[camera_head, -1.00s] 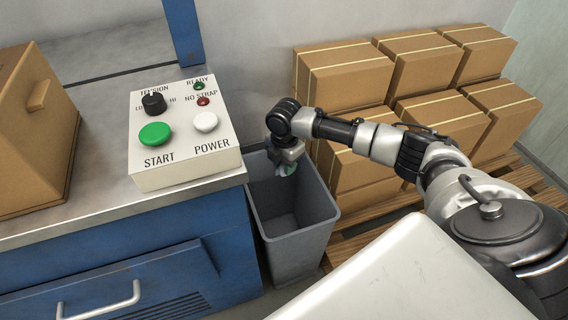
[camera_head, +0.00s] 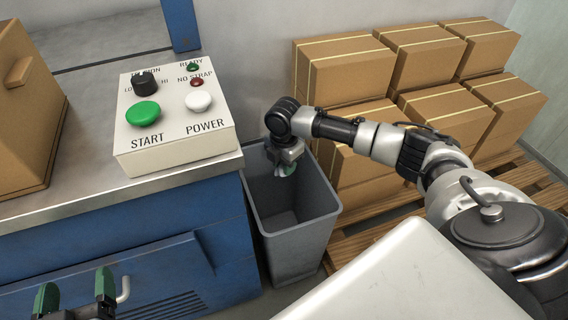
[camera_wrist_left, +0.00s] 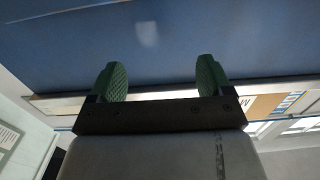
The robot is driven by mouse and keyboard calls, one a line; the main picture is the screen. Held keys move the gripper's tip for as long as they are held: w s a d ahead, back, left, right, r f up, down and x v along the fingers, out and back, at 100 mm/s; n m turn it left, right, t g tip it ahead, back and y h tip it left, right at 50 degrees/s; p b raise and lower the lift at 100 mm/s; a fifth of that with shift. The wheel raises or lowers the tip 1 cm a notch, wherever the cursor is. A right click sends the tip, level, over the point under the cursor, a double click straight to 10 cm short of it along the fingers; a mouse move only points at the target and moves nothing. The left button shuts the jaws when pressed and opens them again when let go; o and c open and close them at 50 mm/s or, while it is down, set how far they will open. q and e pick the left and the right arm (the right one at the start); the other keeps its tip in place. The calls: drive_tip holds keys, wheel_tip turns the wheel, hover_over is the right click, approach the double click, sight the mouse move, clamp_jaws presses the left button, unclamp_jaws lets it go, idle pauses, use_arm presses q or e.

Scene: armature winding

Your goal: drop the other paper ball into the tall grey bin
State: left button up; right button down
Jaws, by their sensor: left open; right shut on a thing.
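The tall grey bin (camera_head: 300,252) stands on the floor between the blue cabinet and the stacked boxes. My right gripper (camera_head: 285,172) points down at the bin's mouth, near its back side. It is shut on a small whitish paper ball (camera_head: 289,168), which the fingers mostly hide. My left gripper (camera_head: 76,290) is open and empty at the lower left, in front of the blue cabinet. Its two green fingers also show apart in the left wrist view (camera_wrist_left: 161,75). The bin's floor is in shadow, and I cannot tell what lies there.
A control box (camera_head: 178,140) with a green START button sits on the metal worktop (camera_head: 90,205), above the blue cabinet (camera_head: 205,225). A brown box (camera_head: 28,130) stands at the left. Strapped cartons (camera_head: 440,115) on a wooden pallet (camera_head: 350,230) fill the back right.

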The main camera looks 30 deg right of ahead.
drive_tip(key=shift+f+b, duration=0.9)
drive_tip(key=shift+b, duration=0.15)
use_arm(q)
wheel_tip(320, 180, up, 7)
drive_tip(key=s+t+h, duration=0.2)
drive_tip(key=t, duration=0.4)
drive_tip(key=shift+d+r+t, duration=0.2)
drive_tip(key=shift+d+t, duration=0.2)
drive_tip(key=shift+d, duration=0.05)
use_arm(e)
drive_tip(key=c, duration=0.7)
unclamp_jaws()
use_arm(q)
drive_tip(key=shift+w, duration=0.1)
